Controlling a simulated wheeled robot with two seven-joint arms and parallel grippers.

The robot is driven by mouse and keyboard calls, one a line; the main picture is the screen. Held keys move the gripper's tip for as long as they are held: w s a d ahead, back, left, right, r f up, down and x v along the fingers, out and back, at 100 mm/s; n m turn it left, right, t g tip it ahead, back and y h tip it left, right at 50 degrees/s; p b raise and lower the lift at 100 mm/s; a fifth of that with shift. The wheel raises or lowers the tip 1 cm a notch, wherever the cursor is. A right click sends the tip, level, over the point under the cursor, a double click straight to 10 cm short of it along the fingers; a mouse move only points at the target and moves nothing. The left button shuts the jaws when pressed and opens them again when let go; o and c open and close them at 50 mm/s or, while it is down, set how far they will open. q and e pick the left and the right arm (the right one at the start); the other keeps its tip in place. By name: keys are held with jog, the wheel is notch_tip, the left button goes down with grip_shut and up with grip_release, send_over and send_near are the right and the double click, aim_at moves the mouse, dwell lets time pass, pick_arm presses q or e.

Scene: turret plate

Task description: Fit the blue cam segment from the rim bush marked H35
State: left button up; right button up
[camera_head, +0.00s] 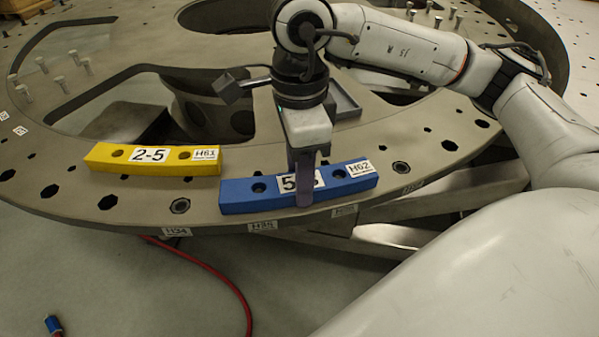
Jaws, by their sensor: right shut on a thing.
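The blue cam segment (236,197) lies along the front rim of the turret plate (60,205). It bears a partly covered label and an H62 label. My right gripper (305,190) points down at its middle and is shut on it, hiding part of the number. The segment looks level and close to the plate; I cannot tell whether it touches. The rim label that appears to read H35 (262,226) is on the plate's edge just below the segment's left part. My left gripper is not in view.
A yellow segment (110,157) marked 2-5 and H61 sits on the plate to the left. A grey tray (345,103) lies behind my gripper. Several upright pins (60,82) stand at the left. Large openings cut the plate. A red hose (215,272) lies on the floor.

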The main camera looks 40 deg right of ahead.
dwell(0.3)
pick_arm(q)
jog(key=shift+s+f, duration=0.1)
pick_arm(e)
jog(key=o, duration=1.4)
jog(key=shift+r, duration=0.1)
pick_arm(q)
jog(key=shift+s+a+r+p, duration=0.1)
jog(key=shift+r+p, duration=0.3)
jog(key=shift+p, duration=0.45)
pick_arm(e)
notch_tip(320, 180, up, 10)
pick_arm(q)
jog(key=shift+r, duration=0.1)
pick_arm(e)
jog(key=shift+r, duration=0.1)
